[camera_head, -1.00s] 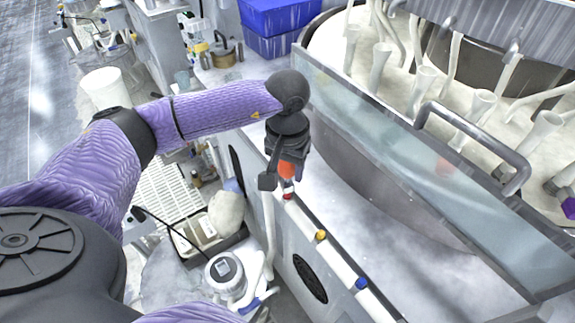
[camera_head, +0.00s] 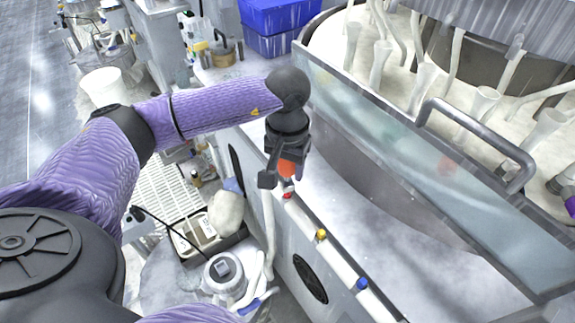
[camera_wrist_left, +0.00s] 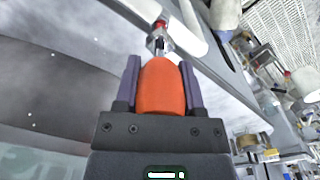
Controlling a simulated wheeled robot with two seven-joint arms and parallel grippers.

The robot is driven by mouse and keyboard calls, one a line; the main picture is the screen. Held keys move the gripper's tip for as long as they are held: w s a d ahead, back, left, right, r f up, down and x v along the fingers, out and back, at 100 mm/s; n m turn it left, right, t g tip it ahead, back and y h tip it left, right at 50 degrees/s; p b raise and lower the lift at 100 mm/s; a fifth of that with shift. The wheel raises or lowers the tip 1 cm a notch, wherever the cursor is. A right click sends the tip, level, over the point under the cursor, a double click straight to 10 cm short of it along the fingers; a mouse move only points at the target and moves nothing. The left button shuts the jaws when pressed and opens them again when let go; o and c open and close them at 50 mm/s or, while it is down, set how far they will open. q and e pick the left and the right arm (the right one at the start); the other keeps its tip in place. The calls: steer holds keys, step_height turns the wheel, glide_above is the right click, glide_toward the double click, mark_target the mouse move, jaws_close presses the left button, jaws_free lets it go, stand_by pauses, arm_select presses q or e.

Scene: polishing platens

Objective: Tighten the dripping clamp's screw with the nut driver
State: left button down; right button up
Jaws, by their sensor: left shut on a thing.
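My left gripper (camera_wrist_left: 160,88) is shut on the orange handle of the nut driver (camera_wrist_left: 161,92). The orange handle also shows below my left wrist in the head view (camera_head: 290,167). In the left wrist view the driver's metal shaft points at a red-marked clamp (camera_wrist_left: 160,24) on a white pipe. The driver's tip is at or very near that clamp; I cannot tell whether it sits on the screw. In the head view the red clamp (camera_head: 287,195) lies just under the gripper. No drip is clear to see.
The white pipe (camera_head: 340,262) runs along the bench front, with a yellow clamp (camera_head: 321,234) and a blue clamp (camera_head: 361,284). A glass guard (camera_head: 400,160) with a grey handle stands right of the gripper. A cluttered cart (camera_head: 185,285) stands lower left.

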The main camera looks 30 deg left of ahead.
stand_by(0.4)
steer(key=shift+f, duration=0.2)
steer(key=shift+d+f, duration=0.1)
steer(key=shift+s+f+b, duration=0.1)
steer(key=shift+f+b, duration=0.2)
steer(key=shift+b, duration=0.25)
steer(key=shift+f, duration=0.15)
stand_by(0.4)
stand_by(0.4)
steer(key=shift+f, duration=0.1)
steer(key=shift+s+f+b, duration=0.1)
steer(key=shift+f+b, duration=0.5)
steer(key=shift+b, duration=0.3)
stand_by(1.0)
